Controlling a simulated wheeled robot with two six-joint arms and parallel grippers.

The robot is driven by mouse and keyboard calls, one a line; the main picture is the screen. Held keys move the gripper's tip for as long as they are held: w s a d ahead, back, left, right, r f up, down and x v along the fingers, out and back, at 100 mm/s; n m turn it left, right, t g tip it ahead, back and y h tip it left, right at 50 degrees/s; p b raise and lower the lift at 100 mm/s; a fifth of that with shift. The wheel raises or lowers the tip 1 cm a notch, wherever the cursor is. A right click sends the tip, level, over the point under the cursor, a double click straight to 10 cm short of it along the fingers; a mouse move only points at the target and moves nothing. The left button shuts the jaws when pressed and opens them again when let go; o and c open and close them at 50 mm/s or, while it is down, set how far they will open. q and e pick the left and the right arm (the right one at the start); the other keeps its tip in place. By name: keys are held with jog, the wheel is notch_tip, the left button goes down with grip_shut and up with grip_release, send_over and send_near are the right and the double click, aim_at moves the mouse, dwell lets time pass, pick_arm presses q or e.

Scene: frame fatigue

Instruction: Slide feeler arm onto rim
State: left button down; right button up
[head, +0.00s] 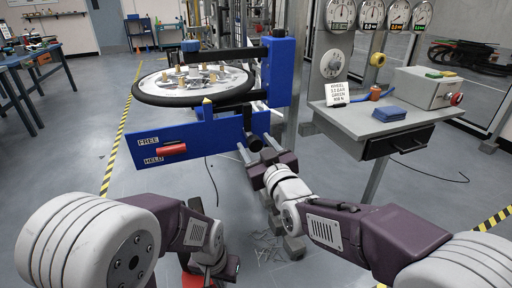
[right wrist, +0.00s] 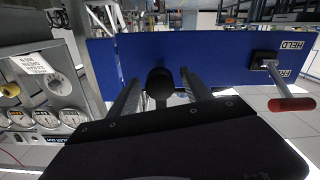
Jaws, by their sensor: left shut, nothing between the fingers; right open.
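A wheel with a black tyre (head: 190,98) lies flat in a blue frame (head: 280,70). A small yellow tip (head: 207,102) stands on the blue body by the tyre's near edge; I cannot tell if it touches the rim. A black round knob (head: 255,143) sticks out of the blue panel (head: 190,136). My right gripper (head: 257,148) is open, its fingers on either side of the knob. In the right wrist view the knob (right wrist: 160,84) sits between the fingers with gaps on both sides. My left gripper (head: 212,268) is shut and low, its fingertips unclear.
A red lever (head: 172,149) is beside the HELD label; it also shows in the right wrist view (right wrist: 291,104). A grey side table (head: 350,121) at the right holds a sign (head: 336,94), a blue block (head: 389,113) and a grey box (head: 428,88). Gauges (head: 372,13) hang behind.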

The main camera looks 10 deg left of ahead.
grip_shut()
dwell(1.4)
